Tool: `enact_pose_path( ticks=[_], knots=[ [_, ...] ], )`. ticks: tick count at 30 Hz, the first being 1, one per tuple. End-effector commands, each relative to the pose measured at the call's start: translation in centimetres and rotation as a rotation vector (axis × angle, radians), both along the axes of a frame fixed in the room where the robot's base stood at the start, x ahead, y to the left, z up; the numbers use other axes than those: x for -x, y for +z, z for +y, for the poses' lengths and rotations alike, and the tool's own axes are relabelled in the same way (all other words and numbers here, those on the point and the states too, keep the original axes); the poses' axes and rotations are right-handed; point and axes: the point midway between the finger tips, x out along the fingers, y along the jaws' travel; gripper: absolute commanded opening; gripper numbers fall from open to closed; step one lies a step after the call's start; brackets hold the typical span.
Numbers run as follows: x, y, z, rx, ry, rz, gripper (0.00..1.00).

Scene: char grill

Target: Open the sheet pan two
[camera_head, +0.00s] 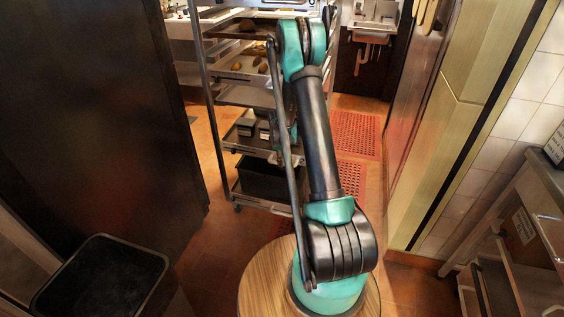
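A wheeled metal rack (207,85) stands ahead, left of centre, with several sheet pans on its levels. An upper pan (232,72) carries brown food pieces. The pan below it (243,96) looks empty where it shows. A lower pan (236,141) holds small dark boxes. I cannot tell which one is sheet pan two. My arm crosses in front of the rack's right side and hides part of the pans. My gripper is not clearly visible; the arm's far end is hidden behind its own links.
A dark wall or door fills the left, with a black bin (102,278) at front left. A black tub (262,180) sits at the rack's bottom. Red floor mats (355,135) lie right of the rack. A metal shelf unit (510,232) stands at right.

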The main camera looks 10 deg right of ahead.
Motion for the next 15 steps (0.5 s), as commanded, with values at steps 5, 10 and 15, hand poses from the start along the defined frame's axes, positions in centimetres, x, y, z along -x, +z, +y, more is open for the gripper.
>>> enact_pose_path(
  ticks=[5, 10, 15],
  knots=[
    [-0.2, -1.3, -0.1, 0.0, 0.0, 0.0, 0.34],
    [-0.3, -1.6, -0.1, 0.0, 0.0, 0.0, 0.34],
    [-0.3, -1.6, -0.2, 0.0, 0.0, 0.0, 0.34]
  ],
)
